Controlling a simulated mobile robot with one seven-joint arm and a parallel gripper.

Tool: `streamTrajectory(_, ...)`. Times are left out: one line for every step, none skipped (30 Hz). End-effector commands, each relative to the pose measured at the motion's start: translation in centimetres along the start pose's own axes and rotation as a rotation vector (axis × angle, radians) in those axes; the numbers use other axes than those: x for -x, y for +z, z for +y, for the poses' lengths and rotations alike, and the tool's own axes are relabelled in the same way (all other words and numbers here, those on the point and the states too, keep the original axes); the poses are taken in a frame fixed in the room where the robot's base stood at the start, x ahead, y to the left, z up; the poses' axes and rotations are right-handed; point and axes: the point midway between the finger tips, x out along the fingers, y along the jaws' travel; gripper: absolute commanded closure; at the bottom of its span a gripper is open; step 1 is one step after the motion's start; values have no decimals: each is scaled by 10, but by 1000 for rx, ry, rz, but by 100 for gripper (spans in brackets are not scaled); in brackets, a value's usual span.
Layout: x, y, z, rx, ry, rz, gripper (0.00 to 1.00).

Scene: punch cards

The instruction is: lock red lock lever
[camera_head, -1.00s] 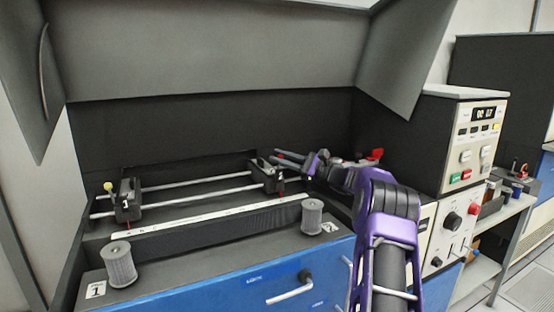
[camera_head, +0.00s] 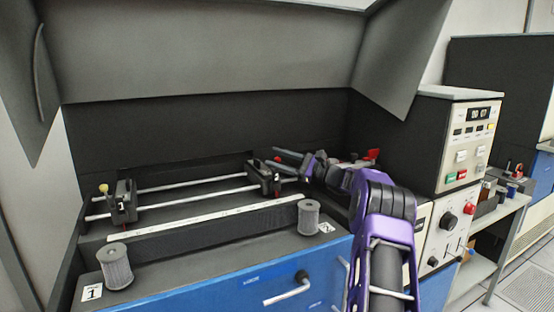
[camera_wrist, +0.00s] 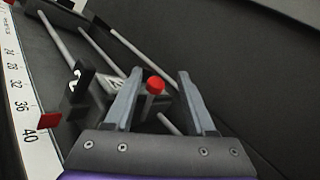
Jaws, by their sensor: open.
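A red round knob on a short lever (camera_wrist: 155,84) shows in the wrist view, between the two fingers of my gripper (camera_wrist: 161,76). The fingers are open, one on each side of it, and appear apart from it. In the head view my gripper (camera_head: 279,157) is at the dark right carriage (camera_head: 259,179) on the rails, coming from the right. A small red spot shows there by the fingertips. The carriage shows in the wrist view as a dark block with a white mark (camera_wrist: 82,82). The lever's lower part is partly hidden by the gripper.
A left carriage (camera_head: 123,206) with a yellow knob sits on the same rails. A numbered white scale (camera_head: 200,216) runs in front, with a red pointer (camera_wrist: 49,120) beside it. Grey spools (camera_head: 115,266) stand at the front corners. A dark back wall is close behind the rails.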

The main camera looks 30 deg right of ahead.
Motion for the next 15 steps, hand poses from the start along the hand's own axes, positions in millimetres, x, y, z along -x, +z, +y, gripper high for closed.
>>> streamTrajectory(6, 0, -1, 0, -2, 1, 45)
streamTrajectory(10, 0, -1, 0, -2, 2, 45)
streamTrajectory(16, 0, -1, 0, -3, 3, 45)
streamTrajectory(22, 0, -1, 0, -4, 3, 45)
streamTrajectory(27, 0, -1, 0, -3, 3, 45)
streamTrajectory(34, 0, -2, 0, -3, 3, 45)
streamTrajectory(40, 0, -2, -1, -4, 3, 45)
streamTrajectory(44, 0, -1, -1, -4, 3, 45)
streamTrajectory(51, 0, -1, -1, -4, 2, 45)
streamTrajectory(55, 0, -1, 0, -3, 2, 45)
streamTrajectory(59, 0, -1, 0, -2, 1, 45)
streamTrajectory(63, 0, -1, 0, -2, 1, 45)
streamTrajectory(66, 0, -1, 1, -2, 1, 45)
streamTrajectory(68, 0, -1, 1, -2, 1, 45)
streamTrajectory(70, 0, -1, 1, -2, 0, 45)
